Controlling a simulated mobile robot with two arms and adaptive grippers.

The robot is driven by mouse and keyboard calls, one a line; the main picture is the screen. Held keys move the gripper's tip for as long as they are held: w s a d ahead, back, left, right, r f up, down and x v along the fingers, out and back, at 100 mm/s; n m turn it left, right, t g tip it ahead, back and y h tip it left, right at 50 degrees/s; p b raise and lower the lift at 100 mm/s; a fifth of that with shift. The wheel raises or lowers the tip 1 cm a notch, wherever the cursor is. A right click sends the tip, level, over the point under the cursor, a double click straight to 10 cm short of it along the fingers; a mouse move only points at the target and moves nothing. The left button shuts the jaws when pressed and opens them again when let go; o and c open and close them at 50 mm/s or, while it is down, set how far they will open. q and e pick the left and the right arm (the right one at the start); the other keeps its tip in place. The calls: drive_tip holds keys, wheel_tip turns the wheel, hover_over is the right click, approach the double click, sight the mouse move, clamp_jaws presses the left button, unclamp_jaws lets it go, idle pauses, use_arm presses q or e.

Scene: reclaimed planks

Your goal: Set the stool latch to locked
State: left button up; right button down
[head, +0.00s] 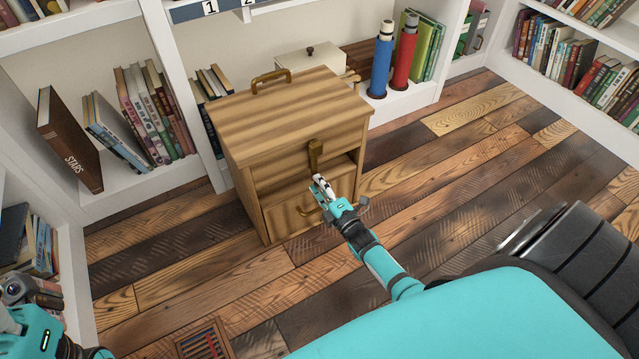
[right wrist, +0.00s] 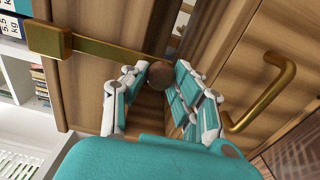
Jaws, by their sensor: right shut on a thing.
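The stool (head: 290,105) is a striped wooden box with a brass handle on top and a lower front panel with another brass handle. Its latch (head: 315,155) is a brass bar on the front; it also shows in the right wrist view (right wrist: 108,52), running from a brass block to a round brown knob (right wrist: 160,76). My right gripper (head: 321,184) is at the front of the stool. In the right wrist view its fingers (right wrist: 155,85) are shut on the latch knob. My left gripper (head: 30,290) is at the lower left, partly cut off; its jaws are unclear.
White bookshelves stand left, behind and right. A blue bottle (head: 381,62) and a red bottle (head: 404,55) stand behind the stool, near a cream box (head: 310,60). A floor grate (head: 205,340) lies at the bottom. The plank floor right of the stool is clear.

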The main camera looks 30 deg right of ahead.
drive_tip(key=shift+f, duration=0.1)
drive_tip(key=c, duration=1)
unclamp_jaws()
drive_tip(key=shift+c, duration=0.2)
drive_tip(key=s, duration=1.2)
drive_tip(key=shift+a, duration=0.3)
